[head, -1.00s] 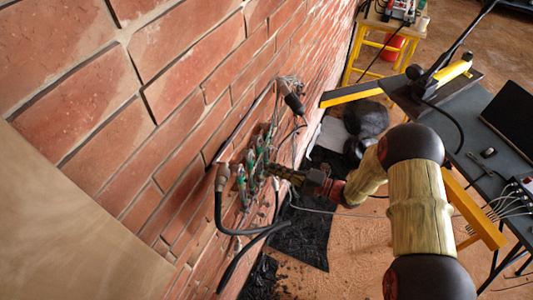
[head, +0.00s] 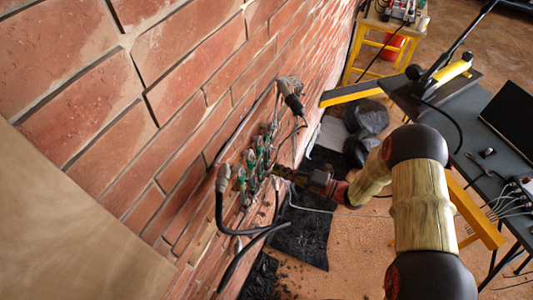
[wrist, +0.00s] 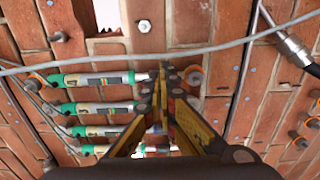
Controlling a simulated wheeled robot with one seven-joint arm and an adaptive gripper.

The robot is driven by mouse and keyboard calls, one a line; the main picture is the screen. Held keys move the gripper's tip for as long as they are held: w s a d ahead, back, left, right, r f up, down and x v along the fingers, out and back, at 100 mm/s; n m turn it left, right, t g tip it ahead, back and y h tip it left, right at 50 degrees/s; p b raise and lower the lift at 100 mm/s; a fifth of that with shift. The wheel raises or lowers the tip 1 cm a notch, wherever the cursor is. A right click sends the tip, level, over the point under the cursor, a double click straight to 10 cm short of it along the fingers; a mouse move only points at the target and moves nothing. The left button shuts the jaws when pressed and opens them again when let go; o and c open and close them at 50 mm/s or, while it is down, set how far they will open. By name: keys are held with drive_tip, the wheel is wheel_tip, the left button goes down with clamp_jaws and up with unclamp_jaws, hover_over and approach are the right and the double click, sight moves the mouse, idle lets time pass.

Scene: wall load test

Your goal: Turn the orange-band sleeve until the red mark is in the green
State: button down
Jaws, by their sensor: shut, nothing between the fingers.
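Several green-and-silver sleeves sit in a row on the brick wall. In the wrist view the top sleeve (wrist: 92,78) lies level, its silver end close to my fingertips, and others (wrist: 95,107) lie below it. The row also shows in the head view (head: 251,162). Small coloured bands and labels show on them, but I cannot tell for sure which has the orange band, nor read the red mark or green zone. My gripper (wrist: 164,72) is shut and empty, its yellow-and-black fingers right of the sleeves' ends. In the head view my gripper (head: 276,170) is close to the wall.
A grey cable (wrist: 150,58) crosses above the fingertips. Orange-ringed fittings (wrist: 193,76) stand to the right. Black hoses (head: 222,215) hang at the wall.

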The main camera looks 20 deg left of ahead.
drive_tip(key=d+p, duration=0.1)
drive_tip(key=d, duration=0.5)
drive_tip(key=shift+s+d+p, duration=0.3)
drive_tip(key=shift+r, duration=0.15)
drive_tip(key=s+d+r+n+g+h+b, duration=0.1)
drive_tip(key=s+d+r+n+g+h, duration=0.2)
drive_tip(key=s+r+n, duration=0.5)
drive_tip(key=s+d+r+n+g+h, duration=0.1)
drive_tip(key=s+d+r+n+h, duration=0.35)
drive_tip(key=r+n, duration=0.6)
drive_tip(key=s+d+r+n+t+h, duration=0.4)
drive_tip(key=d+r+n+h, duration=0.1)
drive_tip(key=d+n, duration=0.4)
drive_tip(key=s+d+r+n+t+h+b, duration=0.1)
drive_tip(key=s+d+r+n+t+h, duration=0.3)
drive_tip(key=d+n, duration=0.5)
drive_tip(key=shift+s+d+r+h, duration=0.45)
drive_tip(key=shift+s+d+h, duration=0.25)
drive_tip(key=shift+d, duration=0.3)
drive_tip(key=shift+w, duration=0.1)
